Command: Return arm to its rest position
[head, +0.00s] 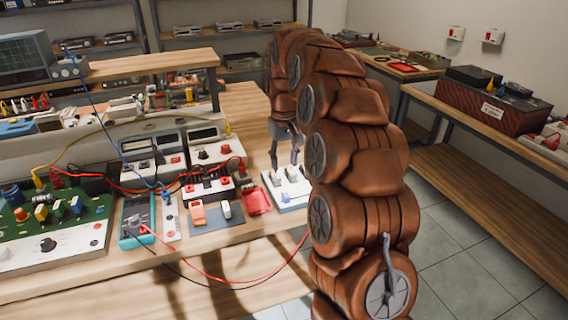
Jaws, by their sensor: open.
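My arm, with large copper-brown links, rises at the centre right of the head view and arches over toward the workbench. My gripper (285,150) hangs at its end, pointing down, with its grey fingers apart. It is above or just behind a white switch panel (290,188) at the bench's right end; the exact gap cannot be told. No object shows between the fingers. Part of the gripper is hidden by my arm.
An oscilloscope (25,58) stands upper left. A side bench (460,118) holds a red-brown case (490,105). Tiled floor (470,270) lies clear at right.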

